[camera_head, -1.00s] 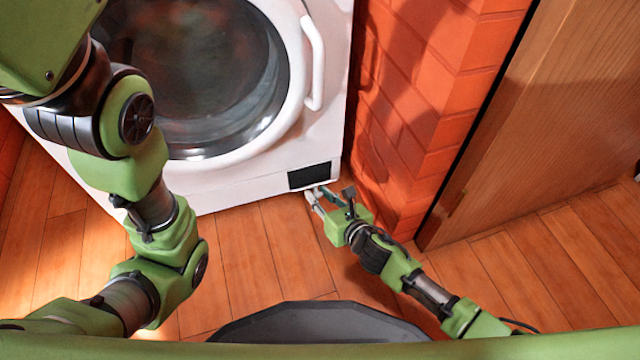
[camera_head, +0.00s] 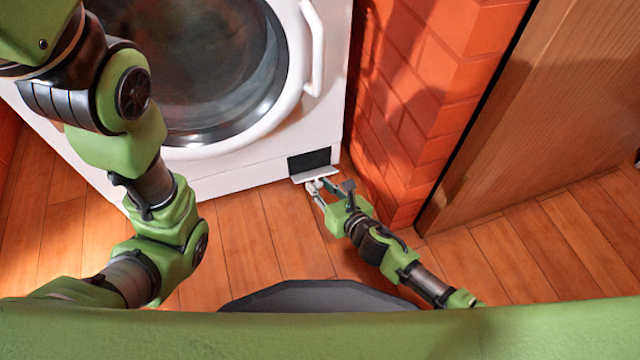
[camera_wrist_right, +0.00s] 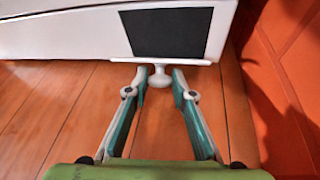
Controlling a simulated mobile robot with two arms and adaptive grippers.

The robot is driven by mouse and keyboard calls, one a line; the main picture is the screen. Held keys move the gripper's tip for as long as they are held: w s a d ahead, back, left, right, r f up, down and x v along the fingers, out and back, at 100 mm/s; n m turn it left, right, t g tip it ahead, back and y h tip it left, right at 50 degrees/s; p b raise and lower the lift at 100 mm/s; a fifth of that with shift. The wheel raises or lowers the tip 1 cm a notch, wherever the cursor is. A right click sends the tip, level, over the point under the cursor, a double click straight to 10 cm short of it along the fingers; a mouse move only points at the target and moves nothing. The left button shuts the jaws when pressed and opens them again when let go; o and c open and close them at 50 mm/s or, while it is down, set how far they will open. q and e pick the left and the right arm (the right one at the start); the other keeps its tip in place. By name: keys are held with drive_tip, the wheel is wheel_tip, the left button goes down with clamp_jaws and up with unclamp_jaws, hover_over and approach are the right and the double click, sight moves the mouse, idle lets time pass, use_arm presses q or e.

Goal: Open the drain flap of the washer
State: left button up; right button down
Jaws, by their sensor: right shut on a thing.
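The white washer (camera_head: 240,172) stands at the upper left. Low on its front right corner is a dark rectangular opening (camera_head: 309,161), also in the right wrist view (camera_wrist_right: 166,32). The white drain flap (camera_head: 313,174) sticks outward along the opening's lower edge, so it is open at least partway. In the right wrist view the flap (camera_wrist_right: 195,61) shows nearly edge-on, with a white knob (camera_wrist_right: 160,76) on it. My right gripper (camera_head: 321,187) is shut on this knob; its fingers (camera_wrist_right: 160,80) lie either side of it. My left gripper is out of view; only its arm shows.
An orange brick wall (camera_head: 410,110) stands close to the right of the flap and right gripper. A wooden panel (camera_head: 540,110) is farther right. The plank floor (camera_head: 250,245) before the washer is clear. The washer's round door (camera_head: 200,75) looks closed.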

drive_tip(key=shift+s+d+f, duration=0.1)
drive_tip(key=shift+s+f, duration=0.15)
drive_tip(key=shift+f, duration=0.45)
drive_tip(key=shift+s+d+f, duration=0.1)
drive_tip(key=shift+s+f, duration=0.15)
drive_tip(key=shift+f, duration=0.4)
drive_tip(key=c, duration=1.7)
unclamp_jaws()
drive_tip(key=shift+w+r, duration=0.15)
drive_tip(key=shift+r, duration=0.05)
drive_tip(key=shift+r, duration=0.1)
drive_tip(key=v, duration=1.2)
drive_tip(key=shift+a, duration=0.1)
